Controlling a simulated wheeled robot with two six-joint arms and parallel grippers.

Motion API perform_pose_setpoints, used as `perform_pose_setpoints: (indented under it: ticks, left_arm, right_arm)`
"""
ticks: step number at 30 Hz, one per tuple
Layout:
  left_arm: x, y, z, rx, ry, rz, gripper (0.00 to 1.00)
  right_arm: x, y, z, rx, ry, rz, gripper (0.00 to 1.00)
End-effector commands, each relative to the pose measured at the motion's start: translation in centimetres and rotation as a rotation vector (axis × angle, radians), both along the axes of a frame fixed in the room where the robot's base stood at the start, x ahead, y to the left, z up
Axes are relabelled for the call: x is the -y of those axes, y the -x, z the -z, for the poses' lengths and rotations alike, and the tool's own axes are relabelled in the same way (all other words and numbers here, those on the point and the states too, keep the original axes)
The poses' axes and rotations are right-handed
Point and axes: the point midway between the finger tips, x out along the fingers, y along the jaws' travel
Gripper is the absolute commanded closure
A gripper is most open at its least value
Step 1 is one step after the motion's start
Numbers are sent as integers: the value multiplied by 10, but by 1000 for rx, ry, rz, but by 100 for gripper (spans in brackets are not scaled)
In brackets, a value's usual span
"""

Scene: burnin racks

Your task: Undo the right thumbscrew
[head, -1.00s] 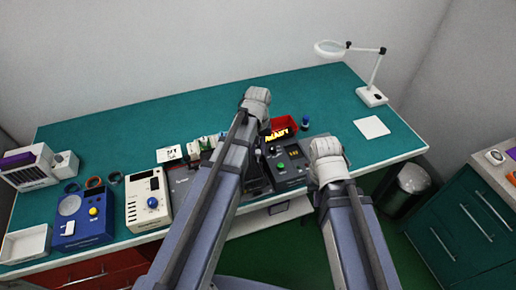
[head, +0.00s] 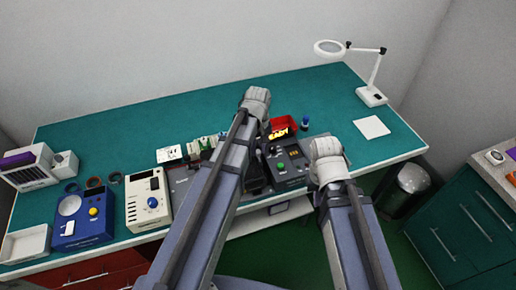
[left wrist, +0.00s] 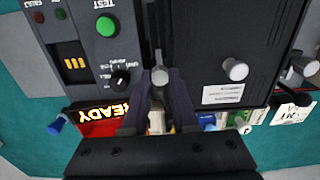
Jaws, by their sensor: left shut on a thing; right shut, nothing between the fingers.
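In the left wrist view, my left gripper (left wrist: 160,82) is shut on a grey thumbscrew (left wrist: 160,75) at the edge of a black unit (left wrist: 205,45). That view is turned about relative to the head view, so this is the right thumbscrew. The other thumbscrew (left wrist: 235,69) stands to its right in the wrist view, untouched. In the head view, my left arm covers its gripper and most of the black unit. My right arm is off to the right, and its fingers are hidden.
Beside the unit is a grey test panel (left wrist: 75,40) with a green button (left wrist: 106,27) and black knob (left wrist: 121,79). A lit READY sign (left wrist: 103,113) and red bin (head: 284,124) sit behind. Instruments fill the bench's left. A magnifier lamp (head: 371,95) stands back right.

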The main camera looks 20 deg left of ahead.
Motion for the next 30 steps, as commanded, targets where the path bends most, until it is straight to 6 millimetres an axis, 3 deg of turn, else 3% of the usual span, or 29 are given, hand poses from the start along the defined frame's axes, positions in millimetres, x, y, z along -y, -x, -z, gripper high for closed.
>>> perform_pose_setpoints:
  ticks: [5, 6, 14, 23, 30]
  left_arm:
    - [0, 0, 0, 0, 0, 0, 100]
    - [0, 0, 0, 0, 0, 0, 71]
    - [0, 0, 0, 0, 0, 0, 43]
    - [0, 0, -1, 0, 0, 1, 43]
    - [0, 0, -16, 0, 0, 1, 43]
  right_arm:
    - [0, 0, 0, 0, 0, 0, 100]
    - [0, 0, 0, 0, 0, 0, 100]
    - [0, 0, 0, 0, 0, 0, 100]
    - [0, 0, -1, 0, 0, 0, 100]
    - [0, 0, -16, 0, 0, 0, 100]
